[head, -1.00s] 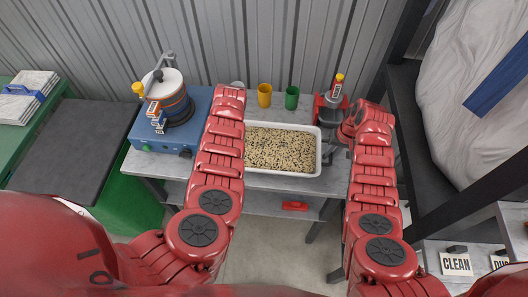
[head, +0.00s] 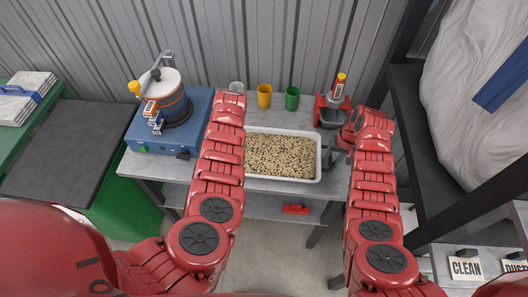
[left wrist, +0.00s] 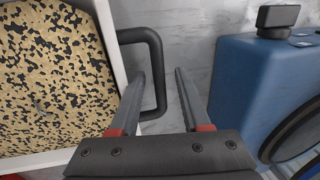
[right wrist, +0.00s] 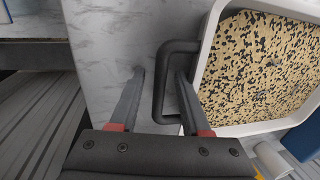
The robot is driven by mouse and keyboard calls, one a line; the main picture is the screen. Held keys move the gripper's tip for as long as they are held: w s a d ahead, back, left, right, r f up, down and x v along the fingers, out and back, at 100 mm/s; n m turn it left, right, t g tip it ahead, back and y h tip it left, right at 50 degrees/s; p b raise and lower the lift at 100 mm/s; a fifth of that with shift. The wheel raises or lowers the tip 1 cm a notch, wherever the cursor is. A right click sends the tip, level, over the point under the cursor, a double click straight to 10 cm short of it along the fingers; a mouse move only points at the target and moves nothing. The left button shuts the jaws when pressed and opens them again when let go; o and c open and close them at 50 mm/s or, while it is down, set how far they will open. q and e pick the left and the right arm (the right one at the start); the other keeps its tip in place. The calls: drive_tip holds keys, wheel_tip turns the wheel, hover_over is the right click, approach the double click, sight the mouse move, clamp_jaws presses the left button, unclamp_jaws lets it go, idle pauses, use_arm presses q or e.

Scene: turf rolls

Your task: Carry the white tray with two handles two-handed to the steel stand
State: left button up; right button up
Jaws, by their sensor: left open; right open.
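The white tray (head: 319,170) sits on the grey workbench, filled with tan and black speckled grains. It has a dark handle on each short side. My left gripper (left wrist: 160,73) is open, with one finger on each side of the outer bar of the tray's handle (left wrist: 158,60) in the left wrist view. The head view mostly hides it behind my forearm. My right gripper (right wrist: 160,72) is open, its fingers on each side of the other handle (right wrist: 163,85). Whether the fingers touch the handles I cannot tell. The steel stand cannot be made out for certain.
A blue machine (head: 143,135) with a pot stands left of the tray. A yellow cup (head: 264,96), a green cup (head: 292,98) and a red device (head: 338,98) stand behind it. A dark rack (head: 415,125) rises at right. A dark-topped green cabinet (head: 60,150) is at left.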

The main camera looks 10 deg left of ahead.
drive_tip(key=shift+r, duration=0.1)
use_arm(q)
wheel_tip(320, 180, up, 11)
drive_tip(key=d, duration=0.2)
drive_tip(key=shift+d+r, duration=0.15)
drive_tip(key=shift+r, duration=0.05)
use_arm(e)
wheel_tip(320, 180, up, 12)
drive_tip(key=d, duration=0.2)
drive_tip(key=shift+d+f, duration=0.15)
drive_tip(key=shift+f, duration=0.05)
use_arm(q)
drive_tip(key=shift+w, duration=0.1)
